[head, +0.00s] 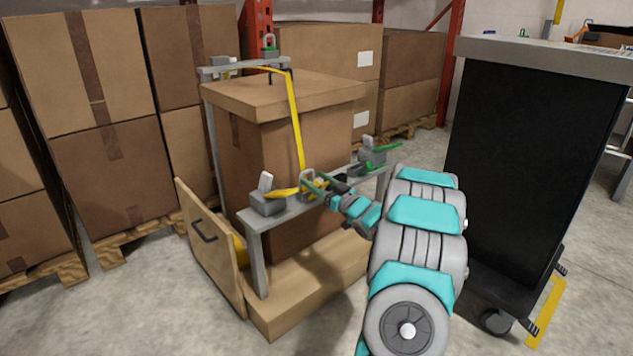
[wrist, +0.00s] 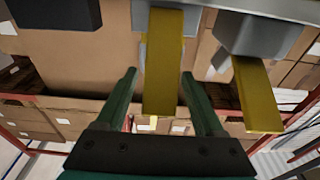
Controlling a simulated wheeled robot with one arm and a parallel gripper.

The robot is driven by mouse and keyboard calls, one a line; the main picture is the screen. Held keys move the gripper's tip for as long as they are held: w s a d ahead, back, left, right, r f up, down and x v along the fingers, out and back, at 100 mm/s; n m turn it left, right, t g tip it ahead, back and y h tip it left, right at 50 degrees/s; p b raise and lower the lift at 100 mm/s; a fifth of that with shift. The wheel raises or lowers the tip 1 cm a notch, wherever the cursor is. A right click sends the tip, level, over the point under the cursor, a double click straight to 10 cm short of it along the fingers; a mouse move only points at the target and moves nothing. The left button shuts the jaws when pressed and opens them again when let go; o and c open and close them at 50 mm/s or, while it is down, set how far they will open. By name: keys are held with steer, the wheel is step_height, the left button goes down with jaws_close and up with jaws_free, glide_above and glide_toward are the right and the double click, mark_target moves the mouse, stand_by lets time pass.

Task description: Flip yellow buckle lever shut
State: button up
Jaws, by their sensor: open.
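A yellow lever (head: 284,193) sticks out from the left grey buckle block (head: 267,201) on the front rail of the metal frame, in the head view. A yellow strap (head: 294,115) runs over the tall cardboard box and down to a grey buckle (head: 312,184) beside it. My gripper (head: 316,188) is at that middle buckle, partly covering it. In the wrist view, my open gripper (wrist: 160,92) has a broad yellow strip (wrist: 161,70) between its fingers, with gaps on both sides. A second yellow strip (wrist: 257,95) hangs from a grey block (wrist: 250,35) at the right, outside the fingers.
A grey block with a green lever (head: 384,147) sits on the rail's right end. A wooden panel with a handle (head: 212,250) leans at the frame's left. A black cabinet (head: 520,160) stands close on the right. Stacked boxes (head: 110,125) fill the back.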

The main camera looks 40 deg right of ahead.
mark_target(325, 187)
steer(key=s, duration=0.5)
steer(key=s+f, duration=0.1)
steer(key=s, duration=0.1)
steer(key=shift+s+d, duration=0.35)
